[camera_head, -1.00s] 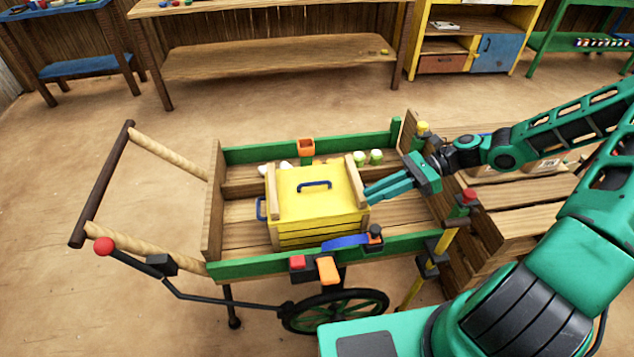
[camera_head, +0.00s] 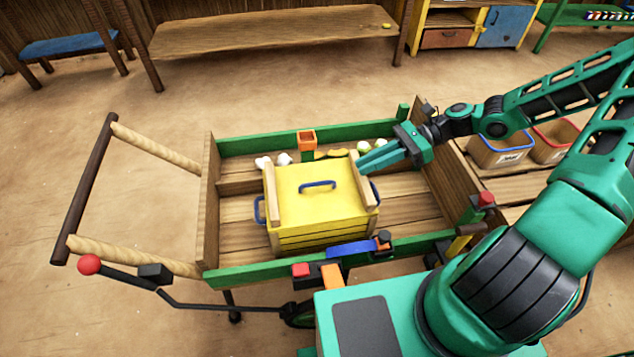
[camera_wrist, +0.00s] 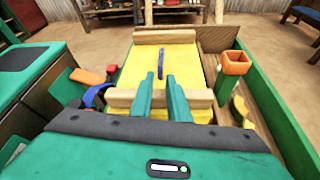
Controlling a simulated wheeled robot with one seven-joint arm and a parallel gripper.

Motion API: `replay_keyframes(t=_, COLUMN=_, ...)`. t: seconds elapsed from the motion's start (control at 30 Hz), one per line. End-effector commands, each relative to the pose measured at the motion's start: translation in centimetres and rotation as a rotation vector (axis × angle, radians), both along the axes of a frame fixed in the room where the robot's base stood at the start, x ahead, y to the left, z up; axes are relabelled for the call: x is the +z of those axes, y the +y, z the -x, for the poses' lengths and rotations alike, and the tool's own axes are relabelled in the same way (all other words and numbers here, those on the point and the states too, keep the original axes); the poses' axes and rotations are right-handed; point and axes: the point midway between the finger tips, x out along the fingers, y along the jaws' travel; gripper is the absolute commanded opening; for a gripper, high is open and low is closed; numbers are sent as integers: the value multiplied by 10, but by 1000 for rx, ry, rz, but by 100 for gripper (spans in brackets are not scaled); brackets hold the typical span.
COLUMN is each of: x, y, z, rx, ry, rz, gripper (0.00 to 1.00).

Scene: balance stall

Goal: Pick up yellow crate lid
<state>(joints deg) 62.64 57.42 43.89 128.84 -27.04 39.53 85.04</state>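The yellow crate lid (camera_head: 319,188) lies flat on the yellow crate (camera_head: 318,235), which stands in the wooden cart. The lid has a blue arched handle at its middle and a wooden batten along each side. In the wrist view the lid (camera_wrist: 178,62) lies ahead of my gripper (camera_wrist: 160,84), with the blue handle beyond the fingertips. In the head view my gripper (camera_head: 360,165) is just right of the lid, near its right batten. Its two green fingers show a narrow gap with nothing between them. I cannot tell whether the fingertips touch the batten.
The cart's green side rails (camera_head: 300,262) and wooden end boards surround the crate. White and yellow items lie behind the crate. Bins (camera_head: 500,150) stand on wooden planks at the right. The cart floor right of the crate is bare.

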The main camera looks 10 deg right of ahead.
Motion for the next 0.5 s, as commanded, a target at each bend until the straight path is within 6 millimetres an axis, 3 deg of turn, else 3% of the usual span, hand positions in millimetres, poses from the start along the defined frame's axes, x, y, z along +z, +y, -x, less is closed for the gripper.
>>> replay_keyframes(t=0.3, x=-16, y=30, z=4, rx=-15, ry=1, rz=-2, gripper=15)
replay_keyframes(t=0.5, x=-20, y=38, z=4, rx=-19, ry=1, rz=-1, gripper=15)
